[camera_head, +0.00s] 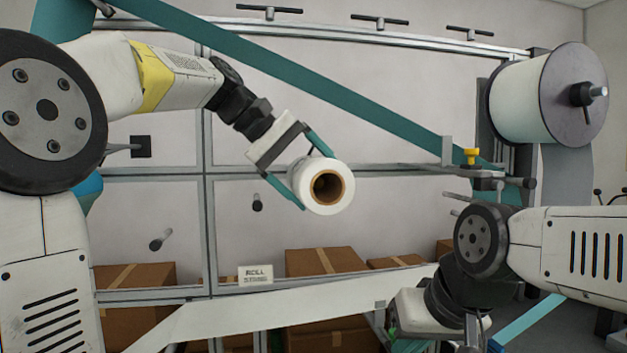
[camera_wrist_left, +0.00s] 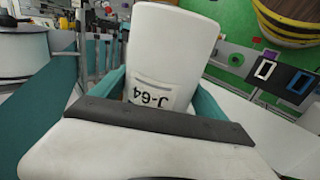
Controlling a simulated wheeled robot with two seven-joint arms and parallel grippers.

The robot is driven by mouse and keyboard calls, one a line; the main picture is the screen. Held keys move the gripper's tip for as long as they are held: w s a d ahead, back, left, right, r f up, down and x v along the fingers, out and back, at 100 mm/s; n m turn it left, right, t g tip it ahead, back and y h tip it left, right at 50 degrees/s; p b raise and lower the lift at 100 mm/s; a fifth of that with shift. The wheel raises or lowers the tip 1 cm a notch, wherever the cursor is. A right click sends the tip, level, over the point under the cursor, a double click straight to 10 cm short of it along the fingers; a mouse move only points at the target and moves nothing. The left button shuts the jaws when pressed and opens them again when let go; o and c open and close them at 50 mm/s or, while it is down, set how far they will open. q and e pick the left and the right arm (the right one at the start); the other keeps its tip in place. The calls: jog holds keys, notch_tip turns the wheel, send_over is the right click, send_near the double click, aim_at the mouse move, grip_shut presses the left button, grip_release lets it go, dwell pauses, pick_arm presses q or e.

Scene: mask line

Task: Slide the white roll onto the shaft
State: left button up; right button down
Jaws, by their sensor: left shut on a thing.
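The white roll (camera_head: 343,202) has a brown hollow core whose open end faces the head camera. My left gripper (camera_head: 312,178) is shut on the roll, with one teal finger on each side, and holds it in the air before the frame. In the left wrist view the roll (camera_wrist_left: 170,50) carries a label reading J-64. Several short pegs show: a dark one (camera_head: 257,202), a grey one (camera_head: 160,240) and thin ones at the right. I cannot tell which is the task's shaft. My right gripper is at the bottom edge, its fingers mostly hidden or cut off.
A large white roll (camera_head: 520,98) sits on a spindle at the upper right. A teal web (camera_head: 300,72) runs diagonally behind my left arm. A pale web (camera_head: 250,312) crosses low in front of cardboard boxes (camera_head: 318,262). A yellow knob (camera_head: 470,156) stands at the right.

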pick_arm(q)
jog(key=shift+w+a, duration=0.2)
jog(key=shift+w, duration=0.7)
jog(key=shift+w+a, duration=0.2)
jog(key=shift+w, duration=0.7)
jog(key=shift+w, duration=0.1)
jog(key=shift+w+a, duration=0.25)
jog(key=shift+w, duration=0.95)
jog(key=shift+w+a, duration=0.2)
jog(key=shift+w, duration=0.95)
jog(key=shift+w, duration=0.1)
jog(key=shift+w+a, duration=0.25)
jog(key=shift+w, duration=0.95)
jog(key=shift+w+a, duration=0.25)
jog(key=shift+w, duration=0.9)
jog(key=shift+w+a, duration=0.1)
jog(key=shift+w, duration=0.35)
jog(key=shift+f, duration=0.55)
jog(key=o, duration=1.6)
jog(key=shift+c, duration=0.2)
